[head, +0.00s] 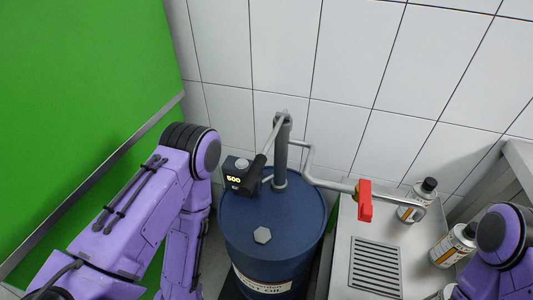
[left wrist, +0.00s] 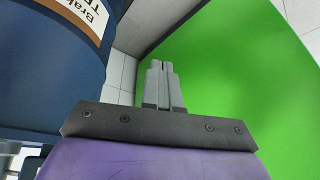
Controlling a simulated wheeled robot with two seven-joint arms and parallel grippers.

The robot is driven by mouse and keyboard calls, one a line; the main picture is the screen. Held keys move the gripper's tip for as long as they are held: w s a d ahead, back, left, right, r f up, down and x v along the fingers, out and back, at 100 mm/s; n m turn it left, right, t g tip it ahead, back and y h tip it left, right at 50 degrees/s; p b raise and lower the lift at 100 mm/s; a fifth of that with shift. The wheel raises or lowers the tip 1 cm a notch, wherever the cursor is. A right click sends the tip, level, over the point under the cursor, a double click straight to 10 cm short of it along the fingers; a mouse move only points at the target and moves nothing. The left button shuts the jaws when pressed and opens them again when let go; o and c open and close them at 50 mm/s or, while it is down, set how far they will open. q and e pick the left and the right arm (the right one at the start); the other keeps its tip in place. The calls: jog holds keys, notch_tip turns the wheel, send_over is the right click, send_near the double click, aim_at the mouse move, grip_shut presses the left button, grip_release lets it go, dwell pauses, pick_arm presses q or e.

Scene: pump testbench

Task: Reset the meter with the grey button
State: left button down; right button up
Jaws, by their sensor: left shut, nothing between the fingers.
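The meter (head: 239,180) is a small black box above the blue drum, with a yellow display that reads 500. A round grey button (head: 242,163) sits on its top. My left gripper (left wrist: 163,66) is shut and empty in the left wrist view, beside the drum (left wrist: 50,70) and in front of the green panel. It is apart from the meter. In the head view my left arm bends down left of the drum and its gripper is hidden. My right gripper is out of view; only its arm shows at the lower right.
The pump pipe (head: 282,150) rises from the drum (head: 293,218), its spout running right to a red valve handle (head: 365,200). A metal bench (head: 345,240) with a grate and bottles (head: 453,246) stands right. A green panel (head: 80,90) fills the left. White tiles are behind.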

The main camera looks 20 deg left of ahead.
pick_arm(q)
jog(key=w+d+r+n+t+h+p, duration=0.1)
jog(key=w+r+n+p, duration=0.7)
jog(key=w+r, duration=0.9)
jog(key=w+d+r+n+t+h+p, duration=0.1)
jog(key=w+r+n+t+h+p, duration=0.3)
jog(key=w+r, duration=1.2)
jog(key=w+n+h+p, duration=0.1)
jog(key=n+p, duration=0.3)
jog(key=shift+w+d+r+h, duration=0.15)
jog(key=shift+w+r+h, duration=0.15)
jog(key=shift+w+r, duration=0.05)
